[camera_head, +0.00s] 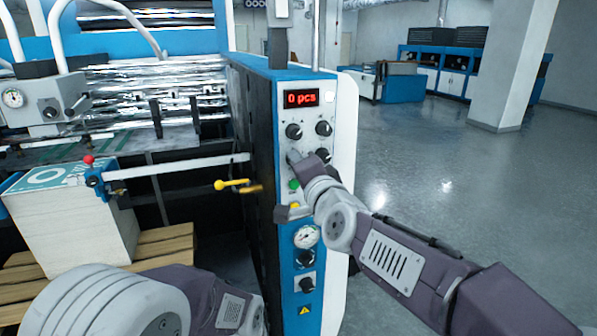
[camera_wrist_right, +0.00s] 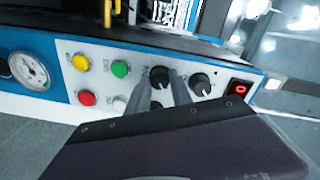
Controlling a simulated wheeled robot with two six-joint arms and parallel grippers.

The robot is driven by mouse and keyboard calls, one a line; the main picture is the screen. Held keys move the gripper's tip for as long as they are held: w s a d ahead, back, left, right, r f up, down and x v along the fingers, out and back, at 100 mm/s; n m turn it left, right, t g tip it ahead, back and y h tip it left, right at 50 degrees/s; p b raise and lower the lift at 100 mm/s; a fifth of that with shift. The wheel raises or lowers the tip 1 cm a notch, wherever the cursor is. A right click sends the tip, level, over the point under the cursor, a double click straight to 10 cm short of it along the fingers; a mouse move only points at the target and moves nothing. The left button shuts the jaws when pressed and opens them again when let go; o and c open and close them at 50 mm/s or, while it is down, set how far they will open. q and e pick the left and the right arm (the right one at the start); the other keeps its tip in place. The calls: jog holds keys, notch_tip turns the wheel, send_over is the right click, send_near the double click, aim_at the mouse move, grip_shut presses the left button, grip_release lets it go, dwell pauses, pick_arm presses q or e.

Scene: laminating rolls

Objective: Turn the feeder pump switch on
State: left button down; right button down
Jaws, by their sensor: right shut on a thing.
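The blue and white machine's control panel (camera_head: 308,112) faces me, with several black rotary knobs under a red "0 pcs" display. My right gripper (camera_head: 294,158) is at the left knob of the second row, which it covers in the head view. In the right wrist view my right gripper's fingers (camera_wrist_right: 160,76) are on either side of this black knob (camera_wrist_right: 159,78), shut on it. Its pointer and label are not readable, so I cannot tell whether it is the feeder pump switch or how it is set. My left arm shows at the bottom of the head view; its gripper is not in view.
Another knob (camera_wrist_right: 200,84) is close beside the held one. Green (camera_wrist_right: 120,69), yellow (camera_wrist_right: 80,62) and red (camera_wrist_right: 87,97) buttons are also near. A pressure gauge (camera_head: 306,237) is lower down. A yellow-handled lever (camera_head: 232,184) is left of the panel. Open floor lies right.

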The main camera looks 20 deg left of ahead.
jog(key=shift+m, duration=0.3)
jog(key=c, duration=1.1)
grip_release()
jog(key=shift+c, duration=0.2)
jog(key=v, duration=0.9)
jog(key=shift+b, duration=0.3)
jog(key=shift+d, duration=0.1)
